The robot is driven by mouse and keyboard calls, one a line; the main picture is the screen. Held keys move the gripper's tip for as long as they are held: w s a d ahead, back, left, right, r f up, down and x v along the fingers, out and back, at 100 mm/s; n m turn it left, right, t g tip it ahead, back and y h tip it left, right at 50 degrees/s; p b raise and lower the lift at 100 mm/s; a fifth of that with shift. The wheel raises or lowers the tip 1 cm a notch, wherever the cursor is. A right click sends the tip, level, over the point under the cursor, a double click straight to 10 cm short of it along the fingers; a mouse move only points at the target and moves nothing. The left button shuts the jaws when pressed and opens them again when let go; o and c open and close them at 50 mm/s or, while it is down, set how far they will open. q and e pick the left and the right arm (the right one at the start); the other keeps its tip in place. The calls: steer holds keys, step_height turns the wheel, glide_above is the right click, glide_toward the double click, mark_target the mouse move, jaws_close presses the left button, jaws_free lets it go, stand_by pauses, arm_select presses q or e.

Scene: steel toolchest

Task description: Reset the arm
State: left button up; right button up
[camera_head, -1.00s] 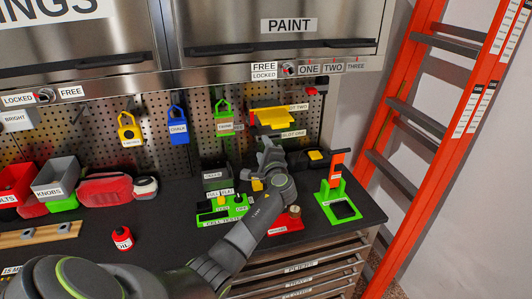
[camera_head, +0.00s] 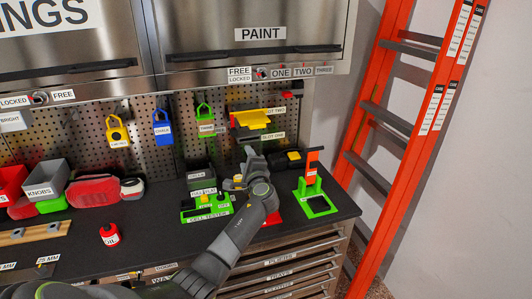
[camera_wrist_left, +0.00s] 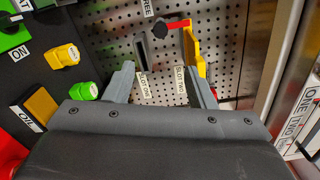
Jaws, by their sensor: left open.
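My left gripper (camera_head: 247,155) reaches over the right part of the black worktop, in front of the pegboard and below the yellow holder (camera_head: 252,118). In the left wrist view its two grey fingers (camera_wrist_left: 162,88) stand apart with nothing between them. My left forearm comes in from the bottom of the head view. My right gripper is not in view.
A green cell tester (camera_head: 207,213) stands left of my forearm, and a green stand (camera_head: 315,204) with an orange-red upright to its right. An orange ladder (camera_head: 385,130) stands right of the worktop.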

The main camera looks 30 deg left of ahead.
arm_select(q)
steer(key=shift+d, duration=0.1)
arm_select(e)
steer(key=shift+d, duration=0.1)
